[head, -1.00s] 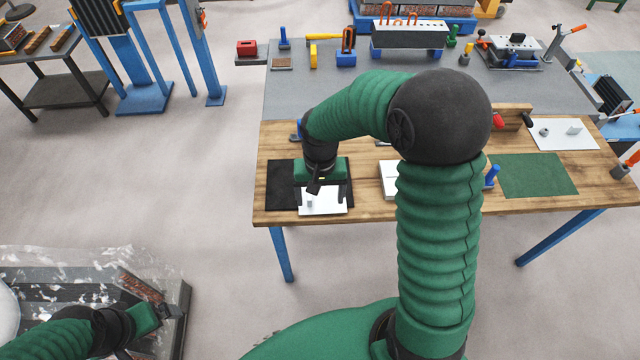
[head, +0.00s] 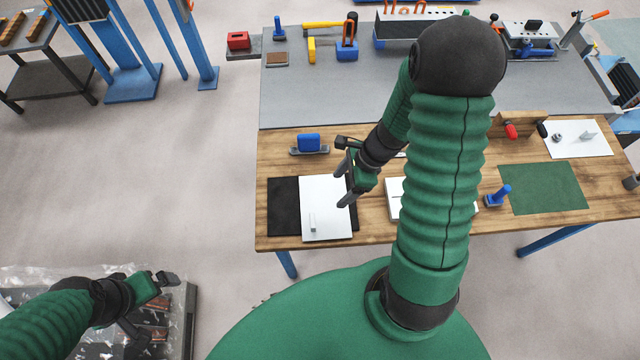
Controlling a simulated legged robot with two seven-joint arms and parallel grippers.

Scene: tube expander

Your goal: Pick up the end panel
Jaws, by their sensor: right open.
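A flat white panel (head: 326,190) with a small upright knob near its front edge lies on the black mat (head: 283,215) at the table's left front. Another white panel (head: 580,150) with small fittings lies at the table's right; I cannot tell by looks which is the end panel. My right gripper (head: 345,185) is open and empty, tilted with its fingers pointing left. It is at the right edge of the left panel, and I cannot tell whether it touches. My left gripper (head: 150,304) looks open, low at the left, away from the table.
A blue block on a grey base (head: 309,144) stands behind the mat. A white box (head: 393,200) is partly hidden by my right arm. A blue-handled tool (head: 499,195) and a green mat (head: 546,188) lie to the right. A plastic-covered crate (head: 188,320) is under my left gripper.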

